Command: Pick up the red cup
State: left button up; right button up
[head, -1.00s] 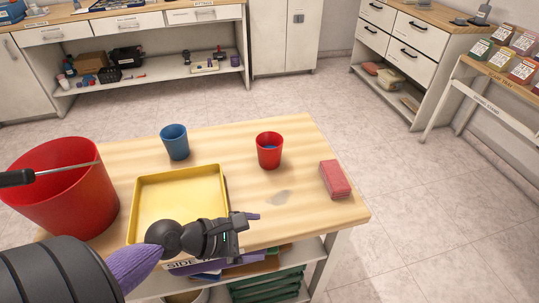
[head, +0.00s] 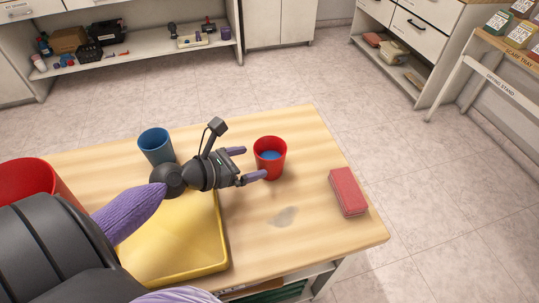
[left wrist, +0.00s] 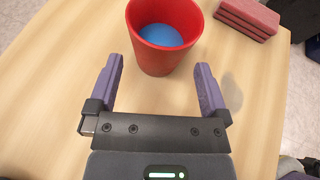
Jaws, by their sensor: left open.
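The red cup (head: 270,163) stands upright on the wooden table, right of the blue cup. It holds something blue, which also shows inside the red cup (left wrist: 152,55) in the left wrist view. My left gripper (head: 254,163) is open and empty, just left of the red cup in the head view. In the left wrist view its purple fingers (left wrist: 159,80) are spread, with the cup ahead of and between their tips. The cup looks only just beyond the tips; I cannot tell whether they touch it. My right gripper is not in view.
A blue cup (head: 156,147) stands behind my left wrist. A yellow tray (head: 215,262) lies below my arm, and a large red bucket (head: 32,180) is at the left. A pink block (head: 347,191) lies near the table's right edge. The table (head: 275,240) is clear in front of the cup.

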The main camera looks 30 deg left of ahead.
aim_at(259, 164)
pick_arm(q)
jog(key=b+x, duration=0.1)
jog(key=x, duration=0.1)
jog(key=b+x, duration=0.1)
jog(key=x, duration=0.1)
jog(key=f+x, duration=0.1)
jog(key=x, duration=0.1)
jog(key=shift+s+f+b, duration=0.1)
jog(key=shift+s+b, duration=0.2)
jog(key=shift+b, duration=0.1)
jog(key=shift+w, duration=0.15)
jog(key=shift+c, duration=0.3)
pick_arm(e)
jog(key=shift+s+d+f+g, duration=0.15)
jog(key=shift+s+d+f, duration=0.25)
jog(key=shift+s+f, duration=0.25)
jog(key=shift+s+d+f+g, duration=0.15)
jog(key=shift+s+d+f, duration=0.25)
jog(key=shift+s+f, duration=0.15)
